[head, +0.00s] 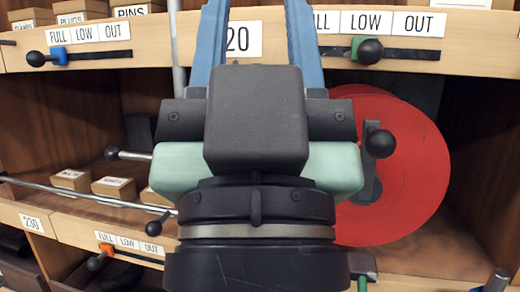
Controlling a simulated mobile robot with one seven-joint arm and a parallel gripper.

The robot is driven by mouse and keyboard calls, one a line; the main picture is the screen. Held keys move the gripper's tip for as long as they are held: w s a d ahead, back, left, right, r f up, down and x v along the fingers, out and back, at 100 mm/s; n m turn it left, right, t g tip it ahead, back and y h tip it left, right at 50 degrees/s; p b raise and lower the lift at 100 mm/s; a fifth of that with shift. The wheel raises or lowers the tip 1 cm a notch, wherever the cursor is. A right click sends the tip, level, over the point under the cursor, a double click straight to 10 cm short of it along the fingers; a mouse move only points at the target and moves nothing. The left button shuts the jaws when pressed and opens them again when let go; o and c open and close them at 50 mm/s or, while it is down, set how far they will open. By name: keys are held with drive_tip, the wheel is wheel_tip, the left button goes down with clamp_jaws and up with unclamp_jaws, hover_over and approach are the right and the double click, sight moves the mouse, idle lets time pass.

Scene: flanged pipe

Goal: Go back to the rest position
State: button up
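My gripper (257,8) is in the middle of the head view, seen from behind, in front of a wooden shelf unit (470,60). Its two blue fingers point up and stand well apart, with a shelf label showing between them. Nothing is seen held in the visible gap. The fingertips are cut off by the top edge. The gripper body and wrist hide the middle of the shelf. A large red disc (418,165) is behind the gripper on the right, partly covered by it.
Slider levers with black knobs (370,51) and (36,59) project from the upper shelf edge. A rod (85,194) with a knob crosses the left side. Small labelled boxes (114,187) sit on the lower left shelf. An orange-based slider (97,262) is lower left.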

wheel_tip(320, 180, up, 12)
drive_tip(key=p, duration=1)
drive_tip(key=shift+p, duration=0.4)
drive_tip(key=shift+r, duration=0.1)
